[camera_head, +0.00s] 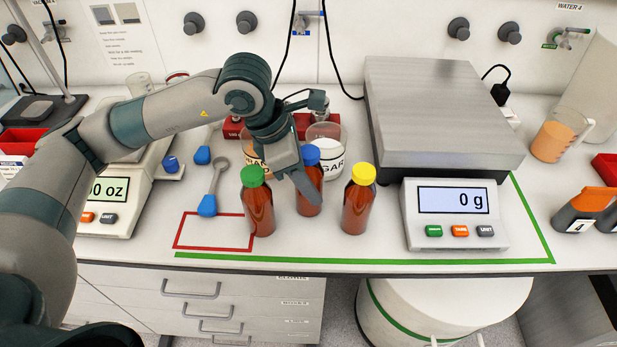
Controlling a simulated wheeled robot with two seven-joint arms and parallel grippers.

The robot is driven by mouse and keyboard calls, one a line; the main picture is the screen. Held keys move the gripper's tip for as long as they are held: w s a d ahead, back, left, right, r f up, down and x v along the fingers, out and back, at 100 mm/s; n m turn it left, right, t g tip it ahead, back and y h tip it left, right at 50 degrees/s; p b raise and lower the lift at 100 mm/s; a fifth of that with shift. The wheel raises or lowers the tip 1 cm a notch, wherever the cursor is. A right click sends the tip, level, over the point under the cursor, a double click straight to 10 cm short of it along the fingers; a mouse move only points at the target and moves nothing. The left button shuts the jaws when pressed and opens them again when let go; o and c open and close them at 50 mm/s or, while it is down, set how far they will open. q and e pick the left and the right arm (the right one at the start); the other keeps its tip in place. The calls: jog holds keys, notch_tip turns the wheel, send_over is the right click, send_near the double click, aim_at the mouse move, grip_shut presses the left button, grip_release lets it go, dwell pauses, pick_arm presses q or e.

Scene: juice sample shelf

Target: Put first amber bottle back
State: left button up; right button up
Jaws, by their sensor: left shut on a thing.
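Three amber bottles stand in a row near the front of the bench: a green-capped bottle (261,208) on the left, a blue-capped bottle (315,178) in the middle, and a yellow-capped bottle (359,207) on the right. My left gripper (307,187) reaches down from behind and is shut on the blue-capped bottle. One finger crosses the front of that bottle and hides part of it. The bottle looks upright; whether its base touches the bench is hard to tell. My right gripper is not in view.
A large scale (440,110) reading 0 g stands to the right, edged by green tape. A sugar beaker (328,162) stands close behind the bottles.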

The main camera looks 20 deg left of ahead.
pick_arm(q)
jog(key=o, duration=1.4)
jog(key=shift+c, duration=0.2)
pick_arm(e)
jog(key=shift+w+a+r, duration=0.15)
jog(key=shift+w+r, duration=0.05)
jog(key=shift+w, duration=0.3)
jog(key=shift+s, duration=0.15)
pick_arm(q)
jog(key=shift+r, duration=0.1)
jog(key=b+v, duration=0.2)
jog(key=v, duration=1)
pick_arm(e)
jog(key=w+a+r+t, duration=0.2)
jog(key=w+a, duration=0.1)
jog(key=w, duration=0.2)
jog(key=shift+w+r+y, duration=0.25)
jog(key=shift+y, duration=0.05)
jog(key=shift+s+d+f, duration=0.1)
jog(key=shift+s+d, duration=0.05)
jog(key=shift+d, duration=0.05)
